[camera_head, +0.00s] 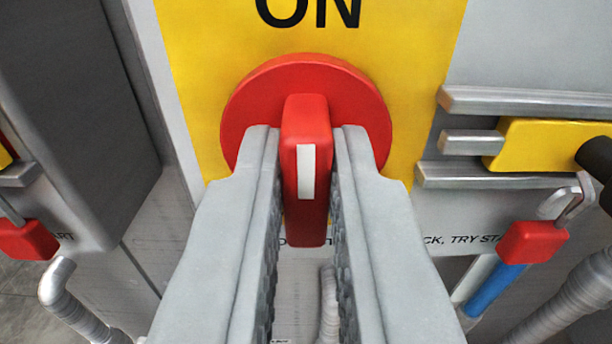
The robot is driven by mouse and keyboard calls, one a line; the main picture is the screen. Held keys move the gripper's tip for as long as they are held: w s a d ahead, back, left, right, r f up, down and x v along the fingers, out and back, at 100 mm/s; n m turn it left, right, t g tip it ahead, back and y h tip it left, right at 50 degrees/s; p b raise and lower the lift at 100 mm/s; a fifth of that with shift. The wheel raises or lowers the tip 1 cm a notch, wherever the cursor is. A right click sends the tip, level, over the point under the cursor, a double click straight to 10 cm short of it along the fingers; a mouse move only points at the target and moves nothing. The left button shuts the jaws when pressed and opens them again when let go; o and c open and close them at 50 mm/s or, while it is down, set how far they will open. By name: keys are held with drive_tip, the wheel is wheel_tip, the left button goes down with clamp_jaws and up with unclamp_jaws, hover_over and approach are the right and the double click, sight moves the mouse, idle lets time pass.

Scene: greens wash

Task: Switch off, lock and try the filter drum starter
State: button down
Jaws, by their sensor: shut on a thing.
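The red rotary switch handle (306,215) stands upright on a round red disc (245,100) in the middle of the camera view. A white mark on the handle lies toward its top, below the word ON on the yellow plate (210,50). My gripper (307,150) has one finger on each side of the handle and is shut on it. A red padlock (532,242) hangs by its shackle at the right, below a yellow sliding bar (540,143) with a black knob (597,158). My fingers hide part of the disc and the panel below it.
Metal guide rails (520,102) hold the yellow bar at the right. Another red padlock (27,240) hangs at the left edge beside a dark grey cabinet (75,110). Grey conduits and a blue pipe (492,290) run below.

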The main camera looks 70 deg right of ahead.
drive_tip(key=shift+n, duration=0.4)
drive_tip(key=n, duration=0.3)
drive_tip(key=shift+w+n, duration=0.1)
drive_tip(key=shift+n, duration=0.2)
drive_tip(key=n, duration=0.4)
drive_tip(key=shift+n, duration=0.3)
drive_tip(key=n, duration=0.4)
drive_tip(key=shift+w+a+f+n, duration=0.1)
drive_tip(key=shift+n, duration=0.2)
drive_tip(key=shift+f+n, duration=0.1)
drive_tip(key=shift+n, duration=2.1)
drive_tip(key=c, duration=1.5)
unclamp_jaws()
